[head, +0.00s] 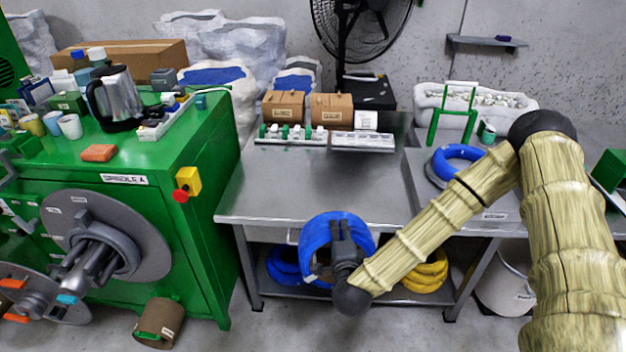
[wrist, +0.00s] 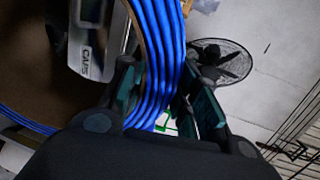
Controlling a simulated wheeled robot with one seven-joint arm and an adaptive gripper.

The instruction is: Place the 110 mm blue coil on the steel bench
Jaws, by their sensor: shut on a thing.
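A blue coil (head: 313,238) hangs in my gripper (head: 343,238) in front of the steel bench's front edge, with its ring facing the camera. In the wrist view the coil's blue strands (wrist: 160,55) run between the two fingers of my gripper (wrist: 165,82), which is shut on them. The steel bench (head: 270,190) has a bare top at its front left and middle. Another blue coil (head: 458,152) lies flat at the bench's right side. The held coil's size cannot be read, and part of it is hidden behind my gripper.
Blue coils (head: 284,266) and yellow coils (head: 428,272) lie on the lower shelf. Cardboard boxes (head: 330,108) and trays of small parts (head: 291,134) stand along the bench's back. A green machine (head: 190,240) stands left. A green frame (head: 453,115) stands at the back right.

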